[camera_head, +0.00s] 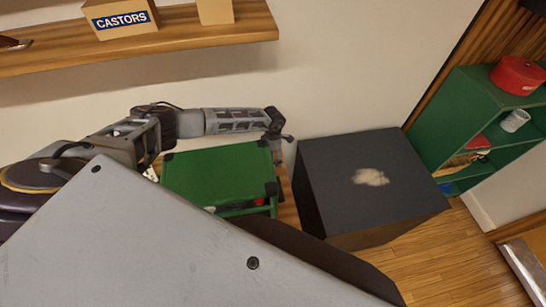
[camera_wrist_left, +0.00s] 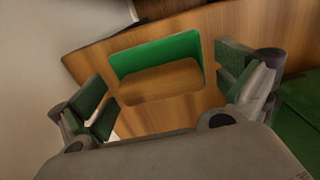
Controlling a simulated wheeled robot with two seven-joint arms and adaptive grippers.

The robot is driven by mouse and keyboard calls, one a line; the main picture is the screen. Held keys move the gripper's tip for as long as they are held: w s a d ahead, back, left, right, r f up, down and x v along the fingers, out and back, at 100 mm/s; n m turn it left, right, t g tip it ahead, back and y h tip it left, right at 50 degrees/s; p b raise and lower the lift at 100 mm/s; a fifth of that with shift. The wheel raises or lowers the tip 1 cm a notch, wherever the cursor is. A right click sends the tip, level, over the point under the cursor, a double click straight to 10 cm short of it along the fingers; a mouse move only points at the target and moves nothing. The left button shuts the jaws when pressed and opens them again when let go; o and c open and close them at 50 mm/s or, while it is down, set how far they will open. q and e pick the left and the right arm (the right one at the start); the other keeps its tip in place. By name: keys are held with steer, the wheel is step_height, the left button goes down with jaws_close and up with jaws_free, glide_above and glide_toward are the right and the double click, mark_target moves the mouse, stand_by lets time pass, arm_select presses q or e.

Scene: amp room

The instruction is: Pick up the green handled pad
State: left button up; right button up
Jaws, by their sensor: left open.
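My left gripper (camera_head: 279,152) hangs at the end of my left arm, between the green case and the dark box. In the left wrist view the left gripper (camera_wrist_left: 162,88) is open, its two fingers wide apart with dark green inner faces. Between and beyond them is a bright green shape with rounded corners, which looks like the green handled pad (camera_wrist_left: 155,52). A wood-coloured area fills its lower part, and a wooden surface surrounds it. The fingers appear apart from it. I cannot make out the pad in the head view. My right gripper is not in view.
A green case (camera_head: 222,172) with black corners stands left of the gripper. A large dark box (camera_head: 350,175) stands to its right. A wooden shelf (camera_head: 200,52) holds a CASTORS box (camera_head: 120,18). A green shelf unit (camera_head: 460,105) stands at right. Wooden floor (camera_head: 465,260) shows at lower right.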

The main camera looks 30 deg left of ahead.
arm_select(q)
steer(key=c, duration=1.2)
steer(key=shift+r+b, duration=0.75)
steer(key=shift+r, duration=4.3)
steer(key=o, duration=0.4)
steer(key=shift+c, duration=1.4)
steer(key=shift+d, duration=0.1)
